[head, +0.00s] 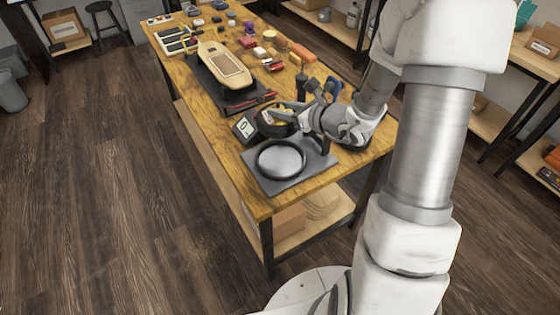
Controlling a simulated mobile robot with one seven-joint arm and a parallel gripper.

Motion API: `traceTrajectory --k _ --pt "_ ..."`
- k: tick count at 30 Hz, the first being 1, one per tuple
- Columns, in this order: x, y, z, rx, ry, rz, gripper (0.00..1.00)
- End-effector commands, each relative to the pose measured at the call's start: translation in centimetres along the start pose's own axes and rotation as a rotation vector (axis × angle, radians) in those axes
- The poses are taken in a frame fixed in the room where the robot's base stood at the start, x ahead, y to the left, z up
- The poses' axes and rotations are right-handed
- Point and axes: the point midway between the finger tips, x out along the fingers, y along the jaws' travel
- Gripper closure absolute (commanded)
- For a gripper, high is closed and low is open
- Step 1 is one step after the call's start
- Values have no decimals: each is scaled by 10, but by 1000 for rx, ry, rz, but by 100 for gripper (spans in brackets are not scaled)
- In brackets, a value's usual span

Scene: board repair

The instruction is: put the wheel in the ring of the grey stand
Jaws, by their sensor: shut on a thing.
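The grey stand (309,174) is a flat square plate near the front end of the workbench. Its dark ring (282,158) lies on top, and I see only plain grey inside it. My gripper (279,115) is just behind the stand, over a dark round holder (266,127). It is shut on a small yellow wheel (280,120), partly hidden by the fingers. I cannot tell whether the wheel still touches the holder or other yellow pieces there.
A small display box (245,127) stands left of the dark holder. A skateboard deck (224,64) lies on a black stand (231,95) farther back. A red-handled tool (256,103) lies before it. Several small coloured parts and blocks fill the bench's far half.

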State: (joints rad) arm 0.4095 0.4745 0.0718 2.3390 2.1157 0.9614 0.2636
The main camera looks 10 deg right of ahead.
Motion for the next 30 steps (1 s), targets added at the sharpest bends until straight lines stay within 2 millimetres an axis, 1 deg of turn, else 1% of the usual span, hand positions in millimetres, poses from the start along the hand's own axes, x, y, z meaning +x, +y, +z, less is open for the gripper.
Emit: traceTrajectory --k 1,3,7,10,15,18,25,30 --pt "3 -3 -11 -9 0 34 100" --pt "4 -2 -20 -24 0 80 100" --pt "4 -1 -32 -39 -1 138 100" --pt "7 0 -44 -41 0 158 100" --pt "19 1 -72 -41 0 160 100" --pt "24 1 -85 -42 0 159 100" --pt "30 1 -98 -44 -1 158 100" --pt "38 2 -119 -42 -1 158 100"
